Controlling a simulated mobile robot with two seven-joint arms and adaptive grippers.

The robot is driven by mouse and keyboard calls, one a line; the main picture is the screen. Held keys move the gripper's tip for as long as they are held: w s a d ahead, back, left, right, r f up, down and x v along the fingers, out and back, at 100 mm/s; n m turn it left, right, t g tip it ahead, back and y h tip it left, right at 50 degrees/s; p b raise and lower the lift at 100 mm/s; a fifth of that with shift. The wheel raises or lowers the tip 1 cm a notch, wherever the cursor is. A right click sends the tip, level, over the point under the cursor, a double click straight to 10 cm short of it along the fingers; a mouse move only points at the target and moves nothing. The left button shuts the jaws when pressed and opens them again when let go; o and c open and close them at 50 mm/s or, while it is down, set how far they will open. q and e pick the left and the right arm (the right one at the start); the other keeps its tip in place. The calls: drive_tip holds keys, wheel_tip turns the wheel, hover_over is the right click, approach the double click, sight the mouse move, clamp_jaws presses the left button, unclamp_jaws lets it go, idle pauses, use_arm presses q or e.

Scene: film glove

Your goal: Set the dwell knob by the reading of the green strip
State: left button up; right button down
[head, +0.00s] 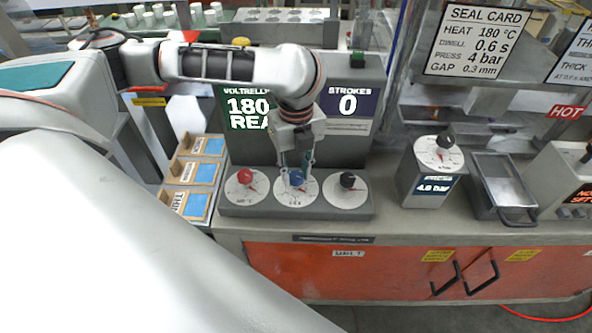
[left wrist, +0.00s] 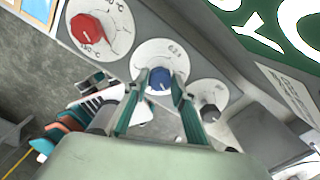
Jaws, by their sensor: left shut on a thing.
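The blue knob (head: 296,178) sits on the middle of three white dials on the grey machine's front ledge; I take it as the dwell knob, its dial marked in seconds. My left gripper (head: 297,167) comes down from above and is shut on this knob. In the left wrist view the two green-sided fingers stand on either side of the blue knob (left wrist: 160,79). The exact pointer setting is too small to read. A green display (head: 248,110) behind reads 180 and part of "READY", partly hidden by my arm. I cannot make out a separate green strip. My right gripper is not in view.
A red knob (head: 245,176) and a black knob (head: 347,180) flank the blue one closely. Wooden trays (head: 177,172) with blue films stand left. A pressure dial (head: 438,153) and metal tray (head: 505,180) stand right. The seal card (head: 474,42) reads dwell 0.6 s.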

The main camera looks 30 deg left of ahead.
sight(296, 175)
use_arm(q)
drive_tip(key=o, duration=1.1)
drive_tip(key=shift+r, duration=0.15)
wheel_tip(296, 175, up, 12)
drive_tip(key=shift+f, duration=0.1)
